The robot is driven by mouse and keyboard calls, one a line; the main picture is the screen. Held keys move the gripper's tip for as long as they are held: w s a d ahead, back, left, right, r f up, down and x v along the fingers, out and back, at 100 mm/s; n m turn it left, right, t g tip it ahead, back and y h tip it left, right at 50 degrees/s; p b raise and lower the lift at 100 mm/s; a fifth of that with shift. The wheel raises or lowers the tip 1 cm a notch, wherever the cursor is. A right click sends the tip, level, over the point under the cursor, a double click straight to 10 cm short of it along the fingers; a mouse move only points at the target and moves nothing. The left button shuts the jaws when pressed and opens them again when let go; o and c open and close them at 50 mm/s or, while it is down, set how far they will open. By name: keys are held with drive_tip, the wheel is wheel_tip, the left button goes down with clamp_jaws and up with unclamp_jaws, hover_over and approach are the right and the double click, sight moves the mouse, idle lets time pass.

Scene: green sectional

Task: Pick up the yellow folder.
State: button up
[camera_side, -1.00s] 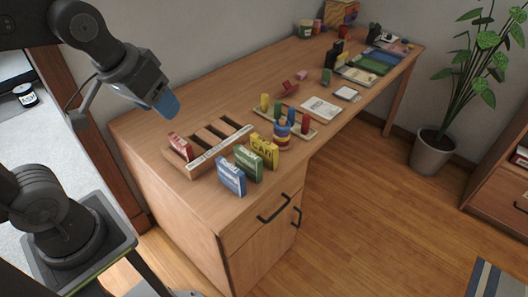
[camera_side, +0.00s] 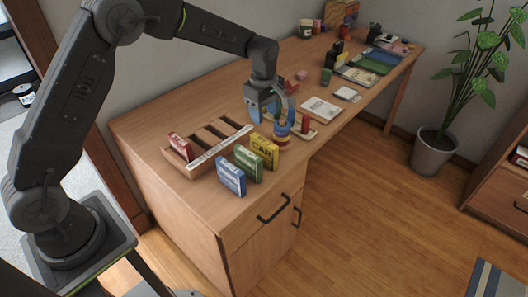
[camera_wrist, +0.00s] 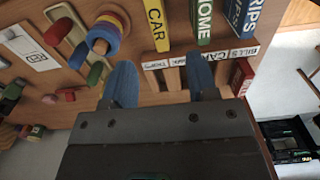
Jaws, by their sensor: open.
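The yellow folder (camera_side: 264,152), marked CAR, stands upright on the desk (camera_side: 215,212), at the right end of a row of folders. It also shows at the top of the wrist view (camera_wrist: 156,24). My gripper (camera_side: 268,112) is open and empty, with blue fingers, above the desk behind the yellow folder in the side view. In the wrist view my gripper (camera_wrist: 161,80) has its fingertips apart, with the yellow folder beyond them and touching neither. The folder's lower edge is partly hidden in the side view.
A green folder (camera_side: 248,163) and a blue folder (camera_side: 231,178) stand beside the yellow one. A labelled wooden sorter (camera_side: 203,163) behind them holds a red folder (camera_side: 180,147). A stacked ring toy (camera_side: 282,139) stands close on the right. Free desk lies in front.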

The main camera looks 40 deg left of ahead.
sight(265, 141)
drive_tip(key=f, duration=0.9)
drive_tip(key=shift+w+f, duration=0.2)
drive_tip(key=shift+w+a+f, duration=0.1)
drive_tip(key=shift+f, duration=1.25)
drive_tip(key=shift+w+a+f, duration=0.1)
drive_tip(key=shift+f, duration=1.2)
drive_tip(key=shift+c, duration=0.3)
clamp_jaws()
drive_tip(key=shift+r, duration=0.1)
